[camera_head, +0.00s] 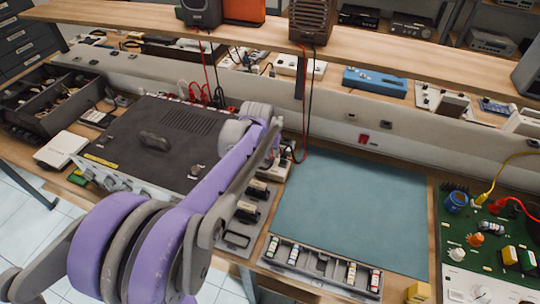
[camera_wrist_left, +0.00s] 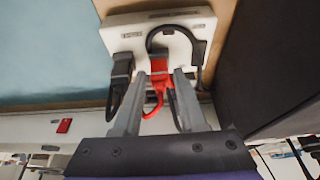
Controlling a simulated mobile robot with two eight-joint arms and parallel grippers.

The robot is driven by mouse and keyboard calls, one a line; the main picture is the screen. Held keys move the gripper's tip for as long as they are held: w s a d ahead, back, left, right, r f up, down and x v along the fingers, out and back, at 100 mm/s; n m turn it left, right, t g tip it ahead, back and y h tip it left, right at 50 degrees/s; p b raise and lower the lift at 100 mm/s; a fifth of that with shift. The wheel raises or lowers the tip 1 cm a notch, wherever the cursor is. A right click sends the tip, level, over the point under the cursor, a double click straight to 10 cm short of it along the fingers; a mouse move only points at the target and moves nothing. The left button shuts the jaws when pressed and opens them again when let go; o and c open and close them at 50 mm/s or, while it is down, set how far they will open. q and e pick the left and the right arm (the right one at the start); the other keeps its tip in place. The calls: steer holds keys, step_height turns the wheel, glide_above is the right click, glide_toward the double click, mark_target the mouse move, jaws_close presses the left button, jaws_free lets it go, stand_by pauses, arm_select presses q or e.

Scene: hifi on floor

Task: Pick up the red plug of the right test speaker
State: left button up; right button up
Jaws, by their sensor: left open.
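The right test speaker (camera_head: 312,20) stands on the upper shelf, with a red and a black cable hanging from it. In the left wrist view a red plug (camera_wrist_left: 160,66) sits at the edge of a white box (camera_wrist_left: 196,30), with its red cable looping below. A black plug (camera_wrist_left: 122,68) is just left of it. My left gripper (camera_wrist_left: 160,76) is open. Its two fingers lie either side of the red plug, with the tips close to it; contact cannot be told. In the head view my purple left arm partly hides this spot. My right gripper is not in view.
A dark amplifier (camera_head: 150,140) lies left of my arm. A clear teal mat (camera_head: 350,210) is to the right, with a tray of small parts (camera_head: 320,270) at its front. A green circuit board (camera_head: 480,240) is at far right. The shelf (camera_head: 390,55) overhangs the bench.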

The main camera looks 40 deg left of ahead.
arm_select(q)
steer(key=shift+f, duration=0.2)
jaws_close()
